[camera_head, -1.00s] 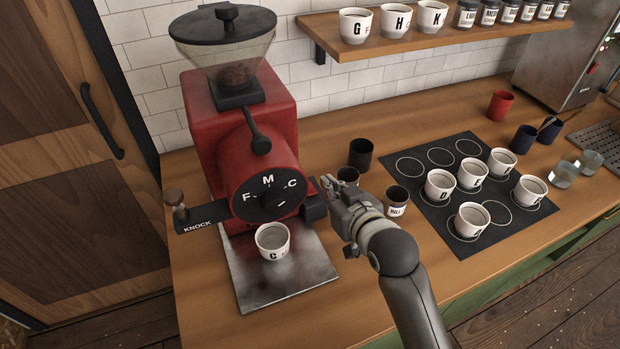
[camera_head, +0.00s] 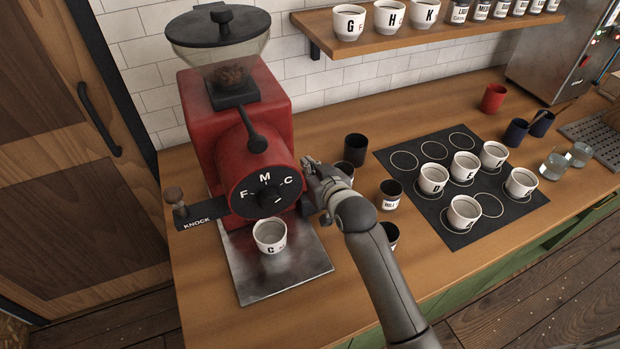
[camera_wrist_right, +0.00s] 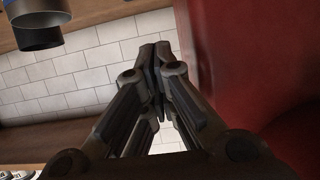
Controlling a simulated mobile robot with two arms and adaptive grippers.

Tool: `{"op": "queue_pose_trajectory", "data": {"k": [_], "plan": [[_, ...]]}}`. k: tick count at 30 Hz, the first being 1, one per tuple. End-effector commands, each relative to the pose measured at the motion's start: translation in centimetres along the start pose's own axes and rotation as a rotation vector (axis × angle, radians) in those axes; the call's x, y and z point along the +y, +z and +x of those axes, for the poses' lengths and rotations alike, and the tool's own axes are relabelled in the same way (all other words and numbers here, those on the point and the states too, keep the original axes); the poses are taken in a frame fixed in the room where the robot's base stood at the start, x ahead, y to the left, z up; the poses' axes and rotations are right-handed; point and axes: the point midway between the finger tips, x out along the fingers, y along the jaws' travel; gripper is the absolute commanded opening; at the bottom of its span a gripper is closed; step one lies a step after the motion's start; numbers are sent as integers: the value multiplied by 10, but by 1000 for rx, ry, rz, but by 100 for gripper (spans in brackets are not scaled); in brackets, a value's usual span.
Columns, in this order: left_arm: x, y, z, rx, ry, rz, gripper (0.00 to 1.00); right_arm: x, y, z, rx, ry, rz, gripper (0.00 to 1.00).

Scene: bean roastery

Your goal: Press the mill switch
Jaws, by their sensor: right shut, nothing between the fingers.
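The red mill (camera_head: 238,135) stands on the wooden counter at left in the head view, with a round front marked F, M and C. My right gripper (camera_head: 306,162) is shut and empty, its tips close beside the mill's right side. I cannot tell whether they touch it. A dark block (camera_head: 308,203) sticks out low on that side, partly behind the gripper. I cannot make out the mill switch itself. In the right wrist view the closed fingers (camera_wrist_right: 158,58) point along the mill's red body (camera_wrist_right: 245,65). My left gripper is not in view.
A white cup marked C (camera_head: 270,237) stands on the metal tray (camera_head: 290,281) under the mill. Dark cups (camera_head: 355,148) stand close to the right of my gripper. White cups stand on a black mat (camera_head: 468,153). A shelf (camera_head: 360,43) hangs above.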

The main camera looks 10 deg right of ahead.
Motion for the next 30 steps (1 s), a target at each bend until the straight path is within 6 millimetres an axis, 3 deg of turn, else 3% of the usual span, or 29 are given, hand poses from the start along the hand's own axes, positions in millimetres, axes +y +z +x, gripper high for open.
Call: {"op": "queue_pose_trajectory", "data": {"k": [9, 22, 30], "plan": [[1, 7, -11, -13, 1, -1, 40, 0, 34, 12, -1, 0, 0, 0], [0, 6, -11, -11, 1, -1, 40, 0, 40, 13, 1, 0, 0, 0], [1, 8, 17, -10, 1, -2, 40, 0, 58, 15, 90, 1, -1, 0]]}}
